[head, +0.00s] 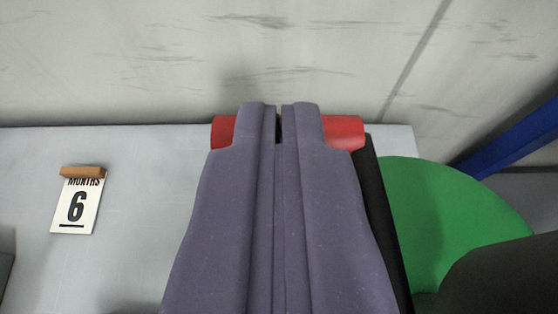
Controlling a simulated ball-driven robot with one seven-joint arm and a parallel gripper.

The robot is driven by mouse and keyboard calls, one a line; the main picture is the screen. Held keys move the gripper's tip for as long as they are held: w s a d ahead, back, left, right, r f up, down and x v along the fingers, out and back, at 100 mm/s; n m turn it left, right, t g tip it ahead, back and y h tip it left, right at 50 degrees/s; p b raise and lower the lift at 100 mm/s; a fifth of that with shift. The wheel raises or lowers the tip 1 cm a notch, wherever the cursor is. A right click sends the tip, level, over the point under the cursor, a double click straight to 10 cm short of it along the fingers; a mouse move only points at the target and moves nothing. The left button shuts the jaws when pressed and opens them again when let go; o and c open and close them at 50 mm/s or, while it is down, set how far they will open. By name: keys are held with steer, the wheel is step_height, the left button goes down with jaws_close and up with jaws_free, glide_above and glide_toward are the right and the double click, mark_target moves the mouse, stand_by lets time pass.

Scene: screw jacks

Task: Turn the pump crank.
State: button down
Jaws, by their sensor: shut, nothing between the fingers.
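My gripper (280,108) fills the middle of the head view, its two grey-purple fingers shut with only a thin dark line between them. A red, rounded bar (343,132), which looks like the handle of the pump crank, lies crosswise behind the fingertips. Its two ends show left and right of the fingers, and its middle is hidden. I cannot tell whether the fingers touch it. A black bar (380,200) runs down from near its right end along my right finger and may be the crank's arm.
A large green rounded part (440,210) stands close on the right, with a dark shape (505,275) in front of it. A blue beam (510,138) slants behind. A "MONTHS 6" card (77,205) is on the pale grey surface (140,180) at left, which is mostly clear.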

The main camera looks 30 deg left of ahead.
steer(key=shift+r+g+h+p, duration=0.2)
steer(key=shift+g+h+p, duration=0.15)
steer(key=shift+p, duration=2.2)
steer(key=f+g+h+p, duration=0.1)
steer(key=g+p, duration=0.1)
steer(key=p, duration=0.5)
steer(key=f+g+h+p, duration=0.1)
steer(key=g+p, duration=0.1)
steer(key=p, duration=0.4)
steer(key=shift+h+p, duration=0.25)
steer(key=shift+p, duration=0.15)
steer(key=shift+f+g+h+p, duration=0.4)
steer(key=shift+f+g, duration=0.05)
steer(key=shift+g, duration=0.2)
steer(key=shift+s+d+f+g+h+b, duration=0.1)
steer(key=shift+s+f+g+h+b, duration=0.25)
steer(key=shift+f+g+h, duration=0.5)
steer(key=shift+r+g, duration=0.1)
steer(key=shift+g, duration=0.15)
steer(key=shift+s+d+f+b, duration=0.25)
steer(key=shift+s+b, duration=0.05)
steer(key=shift+b, duration=0.5)
steer(key=shift+s+d, duration=0.1)
steer(key=shift+s, duration=0.05)
